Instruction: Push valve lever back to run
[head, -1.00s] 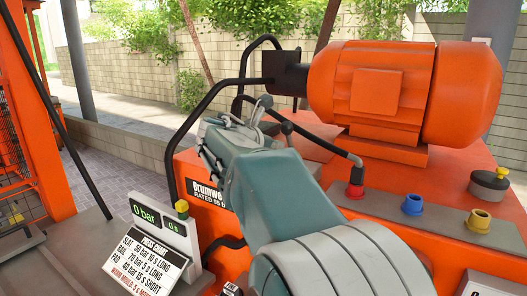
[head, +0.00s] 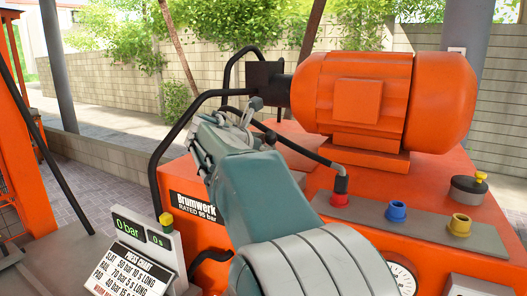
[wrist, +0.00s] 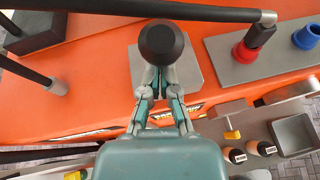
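A black ball knob (wrist: 161,42), which I take to be the valve lever's end, stands over a grey plate (wrist: 187,72) in the wrist view. My gripper (wrist: 160,80) reaches up to it from below. Its two fingers lean in toward each other, and the knob covers their tips. I cannot tell whether they touch or grip the lever. In the head view my gripper (head: 238,117) is above the orange power unit (head: 205,237), and a black ball (head: 271,137) shows beside it. A small display (head: 145,232) reads 0 bar and 0 s.
A large orange motor (head: 385,95) stands behind and right of my gripper. Black hoses (head: 180,130) arch close by on the left. Red (head: 340,190), blue (head: 397,210) and yellow (head: 460,225) fittings line a grey strip at right. A press chart (head: 125,270) is front left.

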